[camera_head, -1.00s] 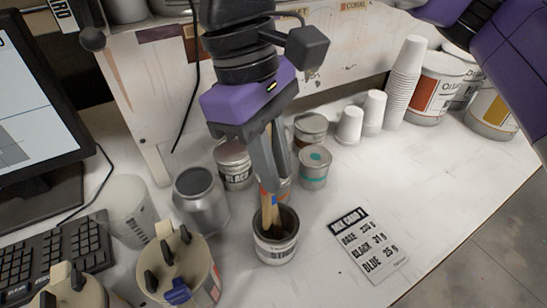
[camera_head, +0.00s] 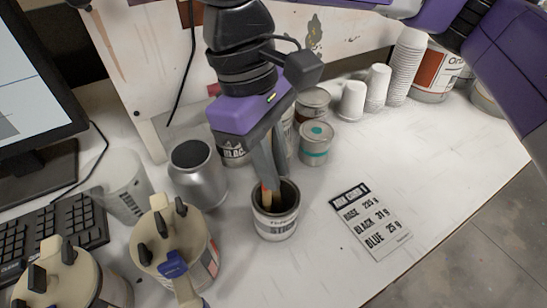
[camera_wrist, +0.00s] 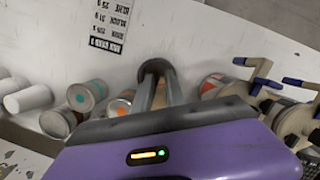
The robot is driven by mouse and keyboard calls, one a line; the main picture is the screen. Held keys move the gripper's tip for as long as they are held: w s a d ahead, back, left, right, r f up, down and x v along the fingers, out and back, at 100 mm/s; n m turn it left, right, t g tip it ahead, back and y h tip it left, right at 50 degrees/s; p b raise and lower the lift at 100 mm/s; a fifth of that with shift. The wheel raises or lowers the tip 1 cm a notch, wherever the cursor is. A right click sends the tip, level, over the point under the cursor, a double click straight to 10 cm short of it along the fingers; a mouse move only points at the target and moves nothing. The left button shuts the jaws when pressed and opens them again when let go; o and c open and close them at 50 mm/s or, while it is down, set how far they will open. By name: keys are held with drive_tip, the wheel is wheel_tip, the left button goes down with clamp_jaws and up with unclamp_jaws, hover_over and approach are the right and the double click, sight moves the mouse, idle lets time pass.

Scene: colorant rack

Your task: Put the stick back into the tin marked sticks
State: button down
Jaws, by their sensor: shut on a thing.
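The tin marked sticks (camera_head: 276,226) stands upright on the bench, dark inside, its label partly legible. My gripper (camera_head: 268,188) points down into its mouth, with the fingertips at about rim level. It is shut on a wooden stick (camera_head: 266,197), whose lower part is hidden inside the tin. In the wrist view the tin's dark rim (camera_wrist: 156,66) lies just beyond my fingers (camera_wrist: 160,88), with the stick (camera_wrist: 159,97) between them. I cannot tell whether the stick touches the tin's bottom.
An open silver can (camera_head: 197,178) stands just left of the tin, with lidded containers (camera_head: 176,245) at front left. A mix card (camera_head: 370,222) lies to the right, where the bench is mostly clear.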

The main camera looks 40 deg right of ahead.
drive_tip(key=shift+f, duration=0.15)
drive_tip(key=c, duration=1.3)
unclamp_jaws()
drive_tip(key=v, duration=0.8)
drive_tip(key=shift+f, duration=0.1)
